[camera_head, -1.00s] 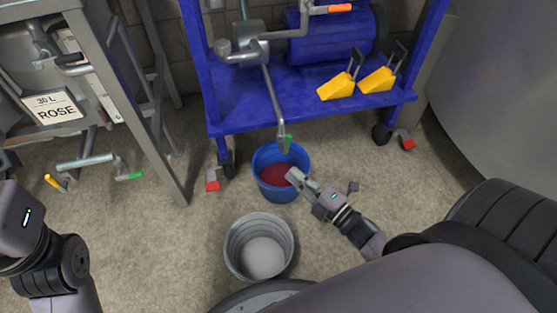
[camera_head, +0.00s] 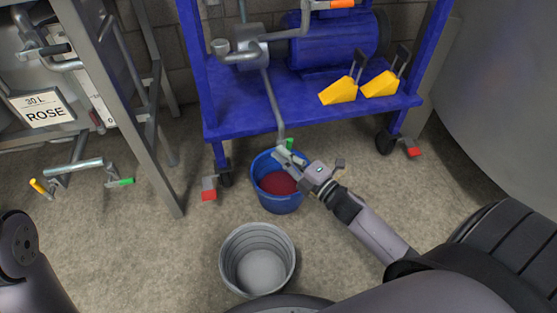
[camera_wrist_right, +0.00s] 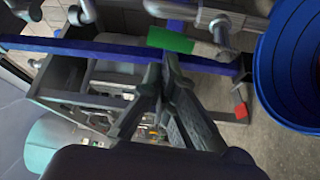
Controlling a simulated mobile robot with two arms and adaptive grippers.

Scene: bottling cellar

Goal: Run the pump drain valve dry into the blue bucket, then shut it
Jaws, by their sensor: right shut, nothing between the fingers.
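The blue bucket (camera_head: 279,203) stands on the floor at the front of the blue pump trolley, with dark red liquid in it. It also shows at the right edge of the wrist view (camera_wrist_right: 283,75). The drain pipe (camera_head: 272,105) comes down from the pump to a valve with a green handle (camera_head: 289,144) above the bucket. The handle also shows in the wrist view (camera_wrist_right: 170,40). My right gripper (camera_head: 284,156) is shut and empty, its fingertips close to the green handle. I cannot tell whether they touch. No stream of liquid can be made out. My left gripper is out of view.
A grey bucket (camera_head: 257,232) stands in front of the blue one. The trolley (camera_head: 240,122) carries a blue motor (camera_head: 335,45) and two yellow wedges (camera_head: 338,92). A steel frame with a ROSE sign (camera_head: 44,108) stands at left, a large tank (camera_head: 500,90) at right.

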